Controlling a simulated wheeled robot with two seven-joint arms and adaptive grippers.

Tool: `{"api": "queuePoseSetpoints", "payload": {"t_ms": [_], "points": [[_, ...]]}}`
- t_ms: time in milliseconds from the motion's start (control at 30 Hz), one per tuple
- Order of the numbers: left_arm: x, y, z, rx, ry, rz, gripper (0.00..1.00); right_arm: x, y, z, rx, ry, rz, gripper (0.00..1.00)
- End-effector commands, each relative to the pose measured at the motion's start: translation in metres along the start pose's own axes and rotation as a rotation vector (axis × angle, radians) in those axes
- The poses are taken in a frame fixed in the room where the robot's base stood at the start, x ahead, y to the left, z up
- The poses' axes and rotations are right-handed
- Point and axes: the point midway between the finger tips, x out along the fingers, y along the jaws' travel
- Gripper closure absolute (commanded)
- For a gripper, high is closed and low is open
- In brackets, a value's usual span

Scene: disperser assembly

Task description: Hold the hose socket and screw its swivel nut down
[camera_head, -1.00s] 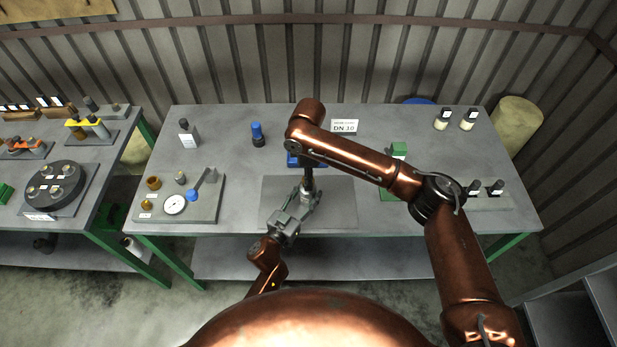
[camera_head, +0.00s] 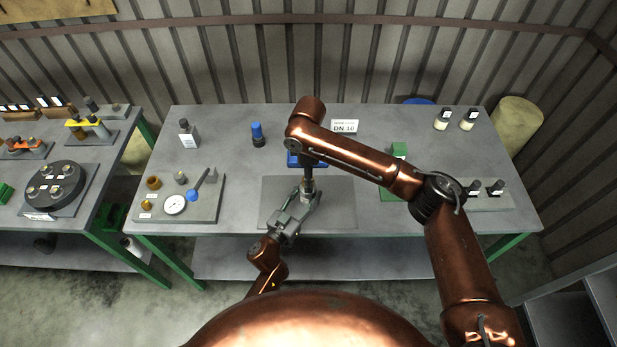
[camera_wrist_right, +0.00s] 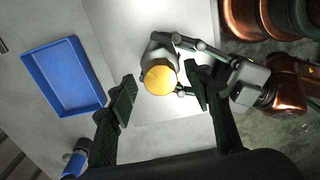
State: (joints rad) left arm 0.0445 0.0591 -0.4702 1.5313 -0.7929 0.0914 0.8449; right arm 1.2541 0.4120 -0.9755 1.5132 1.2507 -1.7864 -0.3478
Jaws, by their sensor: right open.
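The hose socket (camera_head: 308,186) is a small grey metal part, upright over the grey mat in the head view.
A blue tray (camera_wrist_right: 64,78) lies behind the grey mat (camera_head: 340,205). A board (camera_head: 212,208) with a gauge and fittings is at the left, and a green block (camera_head: 399,149) is at the right.

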Motion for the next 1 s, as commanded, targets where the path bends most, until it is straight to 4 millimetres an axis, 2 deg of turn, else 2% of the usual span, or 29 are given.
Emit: {"api": "queuePoseSetpoints", "payload": {"t_ms": [500, 700, 1000], "points": [[0.000, 0.000, 0.001, 0.000, -0.001, 0.000, 0.99, -0.096, 0.001, 0.000, 0.000, 0.000, 0.002, 0.54], [0.000, 0.000, 0.001, 0.000, -0.001, 0.000, 0.99, -0.113, 0.000, 0.000, 0.000, 0.001, 0.000, 0.54], [0.000, 0.000, 0.001, 0.000, -0.001, 0.000, 0.99, -0.115, 0.000, 0.001, 0.000, 0.001, 0.000, 0.54]]}}
